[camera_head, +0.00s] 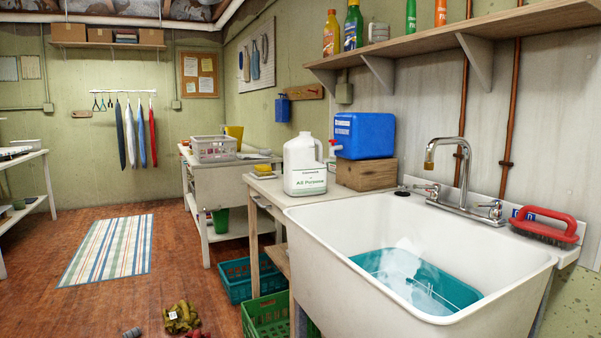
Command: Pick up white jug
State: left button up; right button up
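A white jug (303,160) with a label on its front stands upright on the small wooden table (262,186) left of the sink. Its looped handle is at its upper right side. It stands just in front and to the left of a blue container (364,135) on a wooden block. Neither of my grippers shows in the head view, so I cannot see their state.
A white sink (330,215) with bluish water fills the right front. A faucet (460,185) and a red brush (545,227) are at its back edge. Green crate (266,316) and teal crate (236,280) sit on the floor below the table. The floor by the striped rug (108,250) is mostly clear.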

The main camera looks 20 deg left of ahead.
aim_at(303, 175)
jog(key=j+z, duration=0.2)
jog(key=z, duration=0.25)
jog(key=j+z, duration=0.25)
jog(key=z, duration=0.2)
jog(key=j+z, duration=0.4)
jog(key=j, duration=0.75)
